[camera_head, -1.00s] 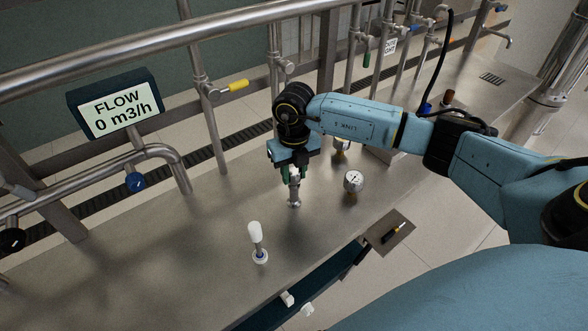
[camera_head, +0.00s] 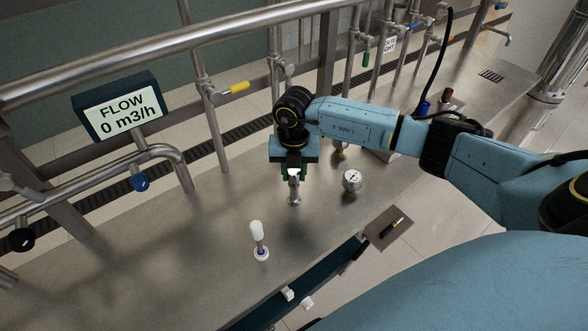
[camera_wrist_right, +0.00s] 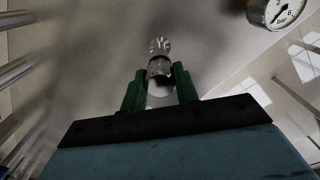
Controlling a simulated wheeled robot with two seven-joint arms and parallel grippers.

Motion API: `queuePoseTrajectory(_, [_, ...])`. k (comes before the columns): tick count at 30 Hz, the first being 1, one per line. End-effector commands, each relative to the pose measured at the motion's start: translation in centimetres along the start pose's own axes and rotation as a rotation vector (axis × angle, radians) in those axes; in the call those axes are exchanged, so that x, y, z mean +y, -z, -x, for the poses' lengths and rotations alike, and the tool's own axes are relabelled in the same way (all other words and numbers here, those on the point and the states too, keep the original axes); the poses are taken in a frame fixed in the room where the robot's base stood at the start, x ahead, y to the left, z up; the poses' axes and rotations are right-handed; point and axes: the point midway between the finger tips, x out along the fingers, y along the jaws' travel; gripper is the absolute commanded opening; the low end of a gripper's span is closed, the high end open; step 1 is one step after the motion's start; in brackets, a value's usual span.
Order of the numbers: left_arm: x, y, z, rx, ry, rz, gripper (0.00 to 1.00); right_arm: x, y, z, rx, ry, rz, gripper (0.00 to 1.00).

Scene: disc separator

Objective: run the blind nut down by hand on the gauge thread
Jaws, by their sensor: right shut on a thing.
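My right gripper (camera_head: 293,175) points down at the bench in the head view. Its green fingers are shut on the blind nut (camera_head: 294,176), a small bright metal piece mostly hidden between them. Below it a short metal stub with the gauge thread (camera_head: 295,194) stands upright from the bench. In the right wrist view the fingers (camera_wrist_right: 160,88) flank the metal nut (camera_wrist_right: 159,68), with a round metal part beyond it. The thread itself is hidden, so I cannot tell how far down the nut sits. My left gripper is not in view.
A pressure gauge (camera_head: 352,180) stands right of the gripper; a white-topped fitting (camera_head: 257,237) stands front left. Behind are pipes with a yellow-handled valve (camera_head: 238,88). A flow display (camera_head: 120,106) is at left. A small plate (camera_head: 388,229) holds a screwdriver-like tool.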

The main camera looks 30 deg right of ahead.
Motion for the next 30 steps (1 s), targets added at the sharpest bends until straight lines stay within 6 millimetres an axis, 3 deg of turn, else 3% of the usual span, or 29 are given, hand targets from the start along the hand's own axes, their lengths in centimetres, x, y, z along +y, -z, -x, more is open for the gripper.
queuePoseTrajectory(4, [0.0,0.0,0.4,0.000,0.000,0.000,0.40,0.2,-0.3,0.6,-0.007,-0.008,-0.031,0.00])
queuePoseTrajectory(12, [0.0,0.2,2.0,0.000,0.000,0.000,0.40,0.2,-0.3,0.7,-0.007,-0.010,-0.271,0.00])
queuePoseTrajectory(22, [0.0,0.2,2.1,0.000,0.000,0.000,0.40,0.2,-0.3,0.6,-0.007,-0.010,-0.305,0.00])
queuePoseTrajectory(30, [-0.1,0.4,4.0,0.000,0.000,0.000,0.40,0.2,-0.3,0.7,-0.006,-0.010,-0.549,0.00])
